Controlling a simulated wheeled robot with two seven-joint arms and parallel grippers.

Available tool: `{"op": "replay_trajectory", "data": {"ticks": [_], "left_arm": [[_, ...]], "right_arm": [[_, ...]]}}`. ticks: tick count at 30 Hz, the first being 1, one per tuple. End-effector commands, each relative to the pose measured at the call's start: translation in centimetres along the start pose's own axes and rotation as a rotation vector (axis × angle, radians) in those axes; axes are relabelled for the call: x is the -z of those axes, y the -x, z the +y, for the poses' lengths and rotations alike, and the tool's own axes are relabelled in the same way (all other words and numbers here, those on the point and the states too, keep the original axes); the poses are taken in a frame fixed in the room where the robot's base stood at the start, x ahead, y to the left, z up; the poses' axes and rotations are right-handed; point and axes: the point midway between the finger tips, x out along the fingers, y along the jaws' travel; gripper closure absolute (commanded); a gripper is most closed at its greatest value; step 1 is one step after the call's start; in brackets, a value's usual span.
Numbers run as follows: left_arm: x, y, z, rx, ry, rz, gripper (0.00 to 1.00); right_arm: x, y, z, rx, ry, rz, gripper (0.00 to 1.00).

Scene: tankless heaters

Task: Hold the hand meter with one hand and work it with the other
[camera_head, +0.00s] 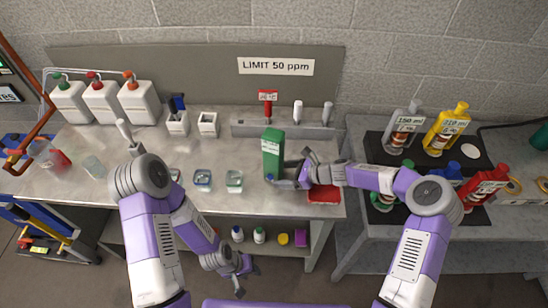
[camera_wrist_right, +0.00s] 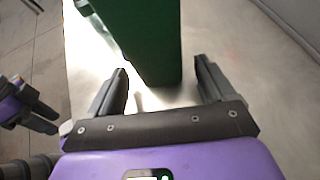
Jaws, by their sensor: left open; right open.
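A tall green block-shaped thing (camera_head: 272,148), seemingly the hand meter, stands upright over the right part of the metal bench. My right gripper (camera_head: 289,168) is open beside its lower right side. In the right wrist view the green body (camera_wrist_right: 150,40) rises just ahead of and partly between the open fingers (camera_wrist_right: 161,68); whether they touch it I cannot tell. My left gripper (camera_head: 246,281) is open and empty, low in front of the bench. It also shows at the left edge of the right wrist view (camera_wrist_right: 32,112). The meter's controls cannot be made out.
A red tray (camera_head: 325,196) lies under my right wrist. Glass dishes (camera_head: 203,180) stand left of the meter, white jugs (camera_head: 103,101) at the back left. A side table (camera_head: 400,232) on the right holds coloured bottles. A lower shelf (camera_head: 190,232) bears small bottles.

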Motion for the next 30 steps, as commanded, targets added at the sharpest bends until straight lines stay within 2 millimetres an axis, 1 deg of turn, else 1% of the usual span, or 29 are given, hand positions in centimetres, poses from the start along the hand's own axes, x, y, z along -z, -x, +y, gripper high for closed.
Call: {"op": "replay_trajectory", "data": {"ticks": [2,5,8,15,18,21,25,30], "left_arm": [[0.0,0.0,0.0,0.000,0.000,0.000,0.58],[0.0,0.0,0.0,0.000,0.000,0.000,0.58],[0.0,0.0,0.0,0.000,0.000,0.000,0.58],[0.0,0.0,0.0,0.000,0.000,0.000,0.58],[0.0,0.0,0.0,0.000,0.000,0.000,0.58],[0.0,0.0,0.0,0.000,0.000,0.000,0.58],[0.0,0.0,0.0,0.000,0.000,0.000,0.58],[0.0,0.0,0.0,0.000,0.000,0.000,0.58]], "right_arm": [[0.0,0.2,0.0,0.001,0.000,0.000,0.17],[0.0,1.1,-0.1,0.002,0.001,0.001,0.17],[0.0,2.8,-0.1,0.004,0.000,0.002,0.17],[0.0,8.1,-0.1,0.005,0.000,0.002,0.17],[0.0,9.8,-0.1,0.003,0.000,0.002,0.17],[0.0,11.0,0.0,0.002,0.000,0.001,0.17],[0.0,11.9,0.0,0.001,0.000,0.001,0.17],[0.0,12.1,0.0,0.000,0.000,0.000,0.17]]}}
